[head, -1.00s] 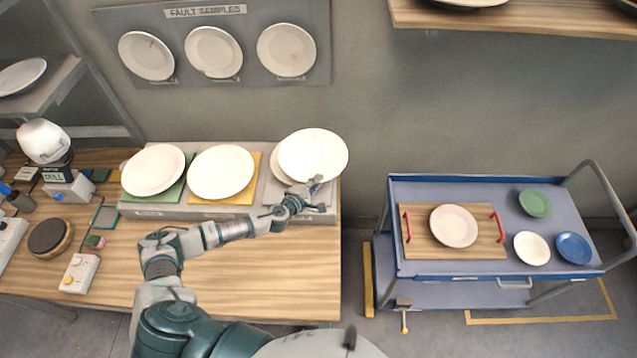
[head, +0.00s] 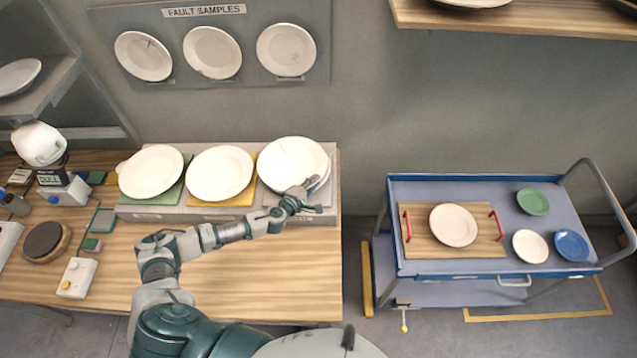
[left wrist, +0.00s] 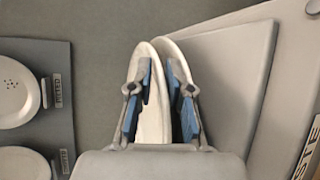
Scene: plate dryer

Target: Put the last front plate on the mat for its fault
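A white plate (head: 291,161) lies on the grey mat (head: 269,197) at the right of the raised grey board, overlapping another white plate whose rim (head: 322,180) shows at its right. One white plate (head: 151,171) lies on the green mat (head: 171,196); another (head: 219,173) lies on the yellow mat (head: 240,198). My left gripper (head: 312,197) is at the front right rim of the grey mat's plates. My right gripper is out of view.
Three sample plates hang on the wall panel (head: 320,62). A blue trolley (head: 487,267) at the right carries a wooden tray (head: 418,245) with a plate, and several small dishes. Small devices crowd the table's left. The table's (head: 250,290) front is clear.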

